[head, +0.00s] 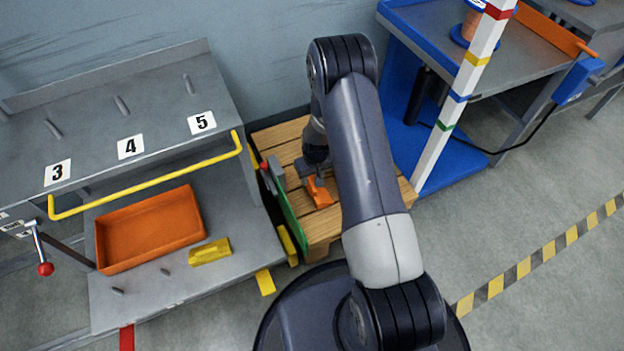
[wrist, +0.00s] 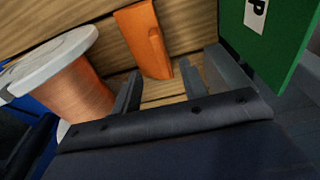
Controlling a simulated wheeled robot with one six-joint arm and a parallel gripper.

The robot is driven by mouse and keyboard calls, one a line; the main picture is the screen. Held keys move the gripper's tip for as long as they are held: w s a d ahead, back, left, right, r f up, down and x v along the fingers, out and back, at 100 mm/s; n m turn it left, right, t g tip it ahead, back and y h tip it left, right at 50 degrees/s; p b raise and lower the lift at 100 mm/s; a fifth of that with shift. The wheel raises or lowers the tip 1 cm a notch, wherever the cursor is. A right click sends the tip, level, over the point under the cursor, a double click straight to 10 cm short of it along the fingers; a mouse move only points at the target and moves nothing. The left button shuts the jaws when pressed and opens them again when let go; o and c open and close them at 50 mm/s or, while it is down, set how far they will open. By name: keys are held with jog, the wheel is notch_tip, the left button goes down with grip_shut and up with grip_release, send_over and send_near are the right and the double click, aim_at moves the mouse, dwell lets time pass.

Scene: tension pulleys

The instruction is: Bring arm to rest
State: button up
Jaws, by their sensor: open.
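My arm reaches out over a wooden slatted crate (head: 275,138), between the grey bench and the blue machine. My gripper (head: 311,170) is low over the crate, partly hidden by my arm in the head view. In the wrist view my gripper (wrist: 185,85) has its two fingers apart with nothing held between them. An orange block (head: 320,193) lies on the slats just beyond the fingertips; it also shows in the wrist view (wrist: 145,40). I cannot tell whether a finger touches it.
A copper wire spool (wrist: 78,88) is left of the fingers in the wrist view. A green panel (head: 287,208) stands close on the other side. The grey bench (head: 120,95) has a yellow rail (head: 150,182) and an orange tray (head: 150,228). A striped post (head: 462,90) stands right.

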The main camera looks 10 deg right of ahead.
aim_at(312, 184)
jog(key=r, duration=0.3)
jog(key=r+p, duration=0.1)
jog(key=r, duration=0.1)
jog(key=shift+s+d, duration=0.1)
jog(key=shift+s, duration=0.25)
jog(key=shift+f, duration=0.2)
jog(key=f+b, duration=0.1)
jog(key=f, duration=0.2)
jog(key=w+f+b, duration=0.1)
jog(key=f, duration=0.3)
jog(key=f+b, duration=0.1)
jog(key=f, duration=0.3)
jog(key=shift+w+a+b, duration=0.15)
jog(key=shift+a+b, duration=0.05)
jog(key=shift+b, duration=0.2)
notch_tip(312, 184, up, 4)
jog(key=shift+p, duration=0.85)
jog(key=shift+s+d+r, duration=0.1)
jog(key=shift+s+r, duration=0.2)
jog(key=shift+r, duration=0.5)
